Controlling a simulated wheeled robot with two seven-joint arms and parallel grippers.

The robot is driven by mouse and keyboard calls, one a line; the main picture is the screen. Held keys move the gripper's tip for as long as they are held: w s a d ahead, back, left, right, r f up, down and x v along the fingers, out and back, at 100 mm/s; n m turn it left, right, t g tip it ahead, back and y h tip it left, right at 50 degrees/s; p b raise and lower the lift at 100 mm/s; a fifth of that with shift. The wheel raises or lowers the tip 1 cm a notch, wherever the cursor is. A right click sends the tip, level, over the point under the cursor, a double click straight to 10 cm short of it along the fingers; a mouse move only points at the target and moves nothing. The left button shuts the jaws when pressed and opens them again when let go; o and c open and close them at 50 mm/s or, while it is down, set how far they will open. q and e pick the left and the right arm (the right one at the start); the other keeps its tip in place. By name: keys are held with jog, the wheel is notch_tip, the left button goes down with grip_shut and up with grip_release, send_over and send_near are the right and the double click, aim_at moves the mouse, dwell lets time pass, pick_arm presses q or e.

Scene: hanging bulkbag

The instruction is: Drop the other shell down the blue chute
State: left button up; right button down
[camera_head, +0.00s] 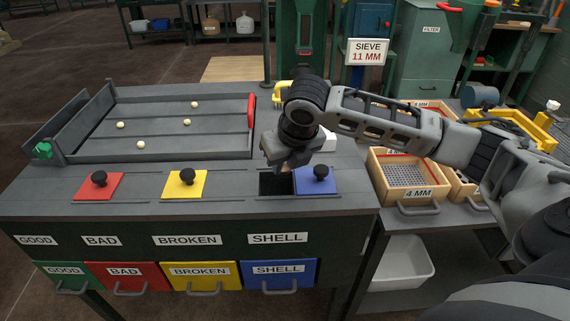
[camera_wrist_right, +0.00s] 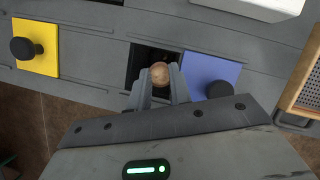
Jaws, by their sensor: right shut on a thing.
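My right gripper (camera_head: 276,166) is shut on a brown, rounded shell (camera_wrist_right: 160,74), which shows between the fingertips in the right wrist view. In the head view the gripper body hides the shell. The gripper is above the dark open mouth of the blue chute (camera_head: 275,185). In the wrist view the shell lies over this opening (camera_wrist_right: 139,66). The blue lid (camera_head: 318,181) with a black knob is slid to the right of the hole. Below it is the blue drawer labelled SHELL (camera_head: 278,275). My left gripper is not in view.
The yellow lid (camera_head: 186,184) and red lid (camera_head: 98,186) cover the bench to the left. Several pale nuts (camera_head: 187,121) lie in the grey sorting tray (camera_head: 225,146). The wooden 4 MM sieve (camera_head: 401,191) stands at right, with a white bin (camera_head: 404,270) below.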

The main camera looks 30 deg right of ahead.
jog(key=shift+f, duration=0.15)
jog(key=c, duration=1.2)
grip_release()
jog(key=p+v, duration=0.1)
jog(key=v, duration=1.5)
